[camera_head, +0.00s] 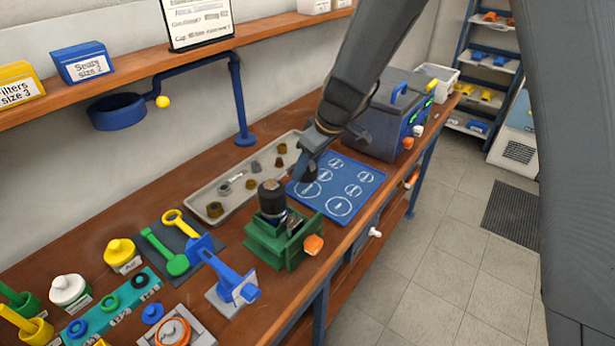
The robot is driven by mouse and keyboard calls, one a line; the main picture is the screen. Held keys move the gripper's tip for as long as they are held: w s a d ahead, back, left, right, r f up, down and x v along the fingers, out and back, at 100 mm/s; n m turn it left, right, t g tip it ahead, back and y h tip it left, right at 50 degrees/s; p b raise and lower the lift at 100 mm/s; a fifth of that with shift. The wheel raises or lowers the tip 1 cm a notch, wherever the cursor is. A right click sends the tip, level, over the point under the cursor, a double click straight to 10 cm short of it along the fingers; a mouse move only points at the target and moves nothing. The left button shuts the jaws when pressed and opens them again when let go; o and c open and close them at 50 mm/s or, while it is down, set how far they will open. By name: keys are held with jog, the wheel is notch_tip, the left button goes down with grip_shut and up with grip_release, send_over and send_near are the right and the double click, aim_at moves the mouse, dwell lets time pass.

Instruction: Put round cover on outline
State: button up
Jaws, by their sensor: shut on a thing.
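Whether the held thing touches the mat cannot be told. A dark, round-topped cylinder (271,195) stands upright in the green vise (283,243), left of and nearer than the mat.
A pale tray (215,188) with several small brass and dark parts lies left of the mat. A grey machine (385,120) stands behind it. A blue stand (232,290), tools and coloured caps fill the near left. The bench edge runs along the right.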

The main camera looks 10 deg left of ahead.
jog(key=shift+f, duration=2.2)
jog(key=shift+f, duration=0.2)
jog(key=o, duration=0.8)
jog(key=shift+c, duration=0.2)
jog(key=shift+r, duration=0.1)
jog(key=shift+r+p, duration=0.2)
jog(key=shift+p, duration=0.15)
jog(key=b+v, duration=0.3)
jog(key=v, duration=0.9)
jog(key=s+d+f+m+h, duration=0.2)
jog(key=s+d+m, duration=0.4)
jog(key=d, duration=0.5)
jog(key=s+d+f+m+h, duration=0.1)
jog(key=s+d+f+m, duration=0.1)
jog(key=s+d+m, duration=0.4)
jog(key=s+d, duration=0.5)
jog(key=d, duration=0.1)
jog(key=shift+s+d+f+g+h, duration=0.3)
jog(key=shift+f+g+h, duration=0.1)
